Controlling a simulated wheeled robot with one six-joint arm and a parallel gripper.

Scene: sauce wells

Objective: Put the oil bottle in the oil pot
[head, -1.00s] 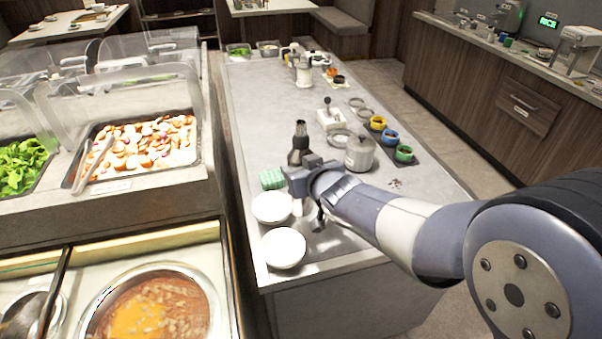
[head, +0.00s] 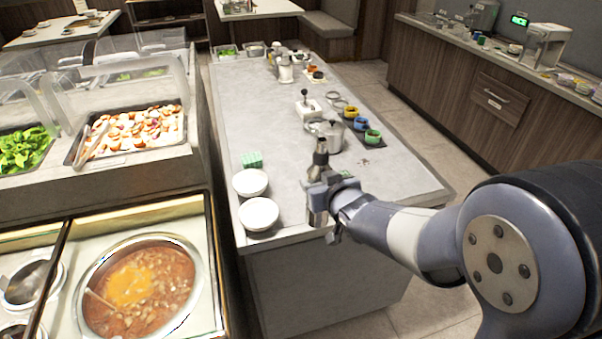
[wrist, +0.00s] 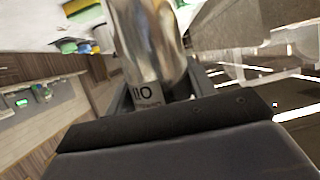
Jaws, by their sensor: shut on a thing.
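My gripper (head: 319,190) is shut on the oil bottle (head: 320,158), a metal bottle with a dark top that stands about upright in the head view. Its shiny body and an upside-down OIL label show in the wrist view (wrist: 150,40), between the fingers. In the head view the bottle is over the near end of the grey counter; its exact height is hard to tell. A grey metal pot (head: 328,137) stands on the counter behind it. I cannot tell whether this is the oil pot; no label on it is readable.
Two white bowls (head: 258,214) and a green block (head: 252,160) lie left of my gripper. Yellow, blue (head: 360,124) and green (head: 373,137) cups stand on a dark tray right of the pot. A white box with a black knob (head: 306,108) is farther back. The counter's left middle is clear.

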